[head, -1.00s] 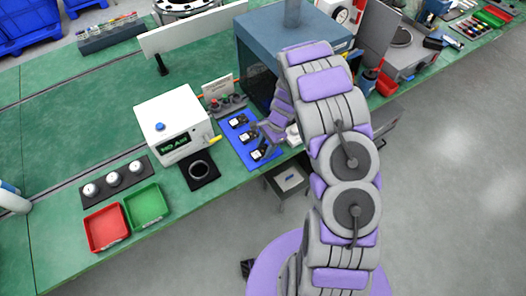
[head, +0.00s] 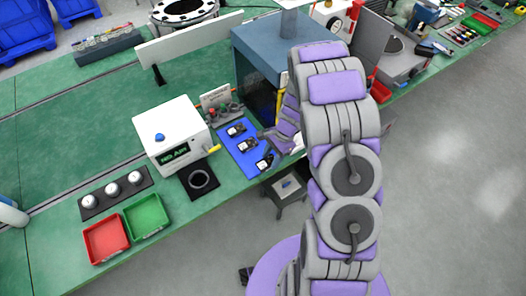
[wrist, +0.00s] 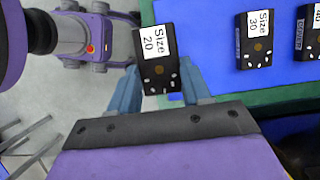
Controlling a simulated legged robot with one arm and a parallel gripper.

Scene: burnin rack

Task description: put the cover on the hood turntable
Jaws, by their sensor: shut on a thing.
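A black cover labelled "Size 20" (wrist: 158,55) sits between the two blue-grey fingers of my gripper (wrist: 160,88) in the wrist view. My gripper is shut on it at the edge of a blue mat (wrist: 215,15); whether it is clear of the mat I cannot tell. The head view also shows this cover (head: 264,163) at the mat's near end, beside my arm. The blue-grey hood (head: 265,45) stands behind my arm. Its inside is dark and partly covered by the arm, and no turntable can be made out in it.
Covers labelled "Size 30" (wrist: 256,40) and "40" (wrist: 311,32) lie on the mat. A white "NO AIR" box (head: 172,130), a black pad with a ring (head: 199,180), and red (head: 105,240) and green (head: 146,216) trays stand left on the green bench (head: 75,145).

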